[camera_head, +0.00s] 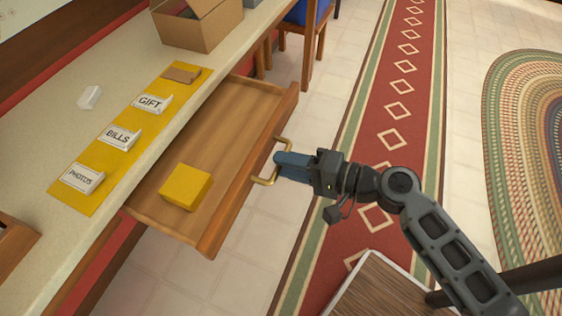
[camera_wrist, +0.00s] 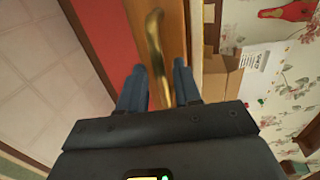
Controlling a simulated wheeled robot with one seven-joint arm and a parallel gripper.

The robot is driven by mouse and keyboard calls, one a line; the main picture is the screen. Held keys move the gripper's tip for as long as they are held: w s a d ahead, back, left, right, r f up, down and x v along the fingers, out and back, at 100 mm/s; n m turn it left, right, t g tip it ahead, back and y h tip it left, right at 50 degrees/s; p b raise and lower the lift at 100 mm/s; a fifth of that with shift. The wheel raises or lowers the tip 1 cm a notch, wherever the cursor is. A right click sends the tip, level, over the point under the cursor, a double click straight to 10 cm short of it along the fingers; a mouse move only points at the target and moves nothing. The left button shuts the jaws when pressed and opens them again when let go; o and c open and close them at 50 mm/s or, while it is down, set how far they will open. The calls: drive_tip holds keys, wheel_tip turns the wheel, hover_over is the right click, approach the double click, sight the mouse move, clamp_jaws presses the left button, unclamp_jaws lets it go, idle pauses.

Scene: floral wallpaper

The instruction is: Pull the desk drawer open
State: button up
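The desk drawer (camera_head: 226,112) is wooden and stands well out from under the desktop. Its brass handle (camera_head: 263,181) is on the drawer front. My gripper (camera_head: 280,163) is at the handle, with its blue fingers over the middle of the bar. In the wrist view the handle (camera_wrist: 155,45) lies between the two fingertips (camera_wrist: 158,66), one on each side. I cannot tell whether the fingers press on the bar. A yellow block (camera_head: 186,187) lies inside the drawer.
The desktop (camera_head: 60,140) holds a yellow mat (camera_head: 93,158) with labelled cards, a small white object (camera_head: 89,97) and an open cardboard box (camera_head: 207,27). A wooden chair (camera_head: 300,35) stands behind the drawer. Floor with a red runner (camera_head: 395,110) lies to the right.

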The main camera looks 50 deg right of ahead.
drive_tip(key=v, duration=0.6)
drive_tip(key=shift+f, duration=0.1)
idle(0.4)
drive_tip(key=s+a+n+g+h+p, duration=0.25)
drive_tip(key=s+n+h, duration=0.25)
drive_tip(key=s, duration=0.5)
drive_tip(key=s+a+r+n+t+p, duration=0.1)
drive_tip(key=s+a+r+n, duration=0.1)
drive_tip(key=r, duration=0.5)
drive_tip(key=s+a+r+n+t+p, duration=0.1)
drive_tip(key=s+a+r+n, duration=0.2)
drive_tip(key=r+n, duration=0.4)
drive_tip(key=shift+s, duration=0.4)
